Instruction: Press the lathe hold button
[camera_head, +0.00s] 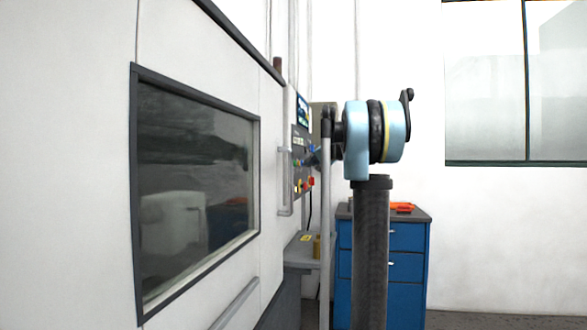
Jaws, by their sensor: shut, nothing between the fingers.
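The lathe's control panel (301,140) is at the centre, seen at a steep angle on the right end of the lathe front. It has a lit screen (304,111) on top and several small coloured buttons (298,184) below. The labels are too small to read, so I cannot tell which is the hold button. My gripper (312,159) is a small dark shape close in front of the middle of the panel, among the buttons. It looks shut and empty. My arm partly hides it, and I cannot tell whether it touches a button.
The white lathe body (200,45) with a dark window (190,185) fills the left. A vertical door handle (285,180) stands out left of the panel. A grey shelf (301,252) is below it. A blue drawer cabinet (405,265) with an orange item (402,207) stands behind my arm.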

